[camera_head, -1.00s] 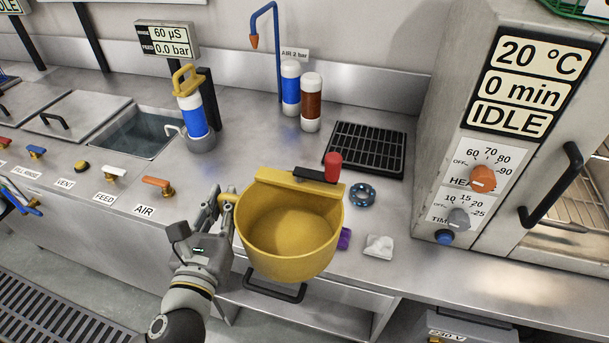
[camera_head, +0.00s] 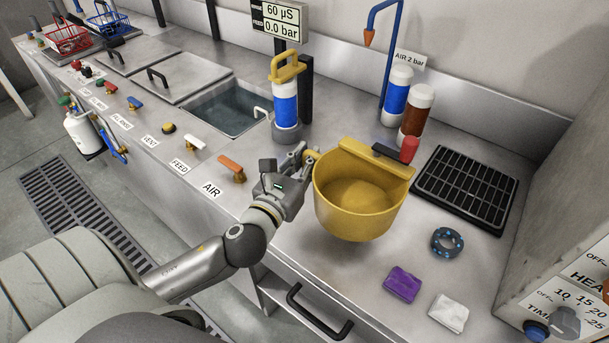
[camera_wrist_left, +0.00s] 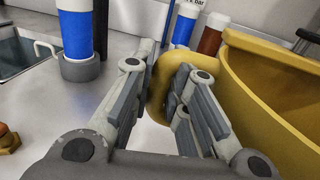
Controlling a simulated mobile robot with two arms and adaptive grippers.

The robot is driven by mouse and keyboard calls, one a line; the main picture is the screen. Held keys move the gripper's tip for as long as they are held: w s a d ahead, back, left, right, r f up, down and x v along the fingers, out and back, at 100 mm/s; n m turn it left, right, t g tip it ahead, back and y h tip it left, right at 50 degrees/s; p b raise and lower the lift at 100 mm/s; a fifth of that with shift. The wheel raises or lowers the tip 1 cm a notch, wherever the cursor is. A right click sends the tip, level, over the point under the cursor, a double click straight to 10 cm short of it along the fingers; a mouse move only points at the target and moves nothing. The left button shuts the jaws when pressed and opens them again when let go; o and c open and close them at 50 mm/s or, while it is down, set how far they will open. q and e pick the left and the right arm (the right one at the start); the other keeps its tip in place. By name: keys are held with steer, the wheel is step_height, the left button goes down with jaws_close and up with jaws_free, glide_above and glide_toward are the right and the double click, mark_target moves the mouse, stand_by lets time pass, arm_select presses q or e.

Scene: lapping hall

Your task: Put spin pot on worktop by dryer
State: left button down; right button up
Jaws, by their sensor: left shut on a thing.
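The spin pot (camera_head: 352,205) is a yellow open bowl with a flat back plate, a black bar and a red knob. It is upright over the front part of the steel worktop (camera_head: 290,226), seemingly a little above it. My left gripper (camera_head: 307,160) is shut on the yellow lug at the pot's left side. In the left wrist view the fingers (camera_wrist_left: 165,85) close around this lug, with the pot wall (camera_wrist_left: 265,85) to the right. The dryer (camera_head: 562,240) is cut off at the right edge. My right gripper is not in view.
A black grate (camera_head: 466,188), a blue-black ring (camera_head: 447,242), a purple block (camera_head: 402,284) and a white cloth (camera_head: 448,313) lie right of the pot. Blue (camera_head: 397,95) and brown (camera_head: 415,112) bottles stand behind. A sink (camera_head: 235,108) is left. Bare worktop shows around the ring.

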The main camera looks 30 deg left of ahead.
arm_select(q)
steer(key=shift+w+a+f+b, duration=0.45)
steer(key=shift+w+a+f, duration=0.15)
steer(key=shift+f, duration=0.85)
steer(key=shift+w+a+f+b, duration=0.5)
steer(key=shift+w+f, duration=0.1)
steer(key=shift+f, duration=0.9)
steer(key=shift+w+a+f+b, duration=0.45)
steer(key=shift+w+a+f, duration=0.15)
steer(key=shift+f, duration=1)
steer(key=c, duration=1.4)
jaws_free()
steer(key=shift+f, duration=0.1)
steer(key=shift+c, duration=0.2)
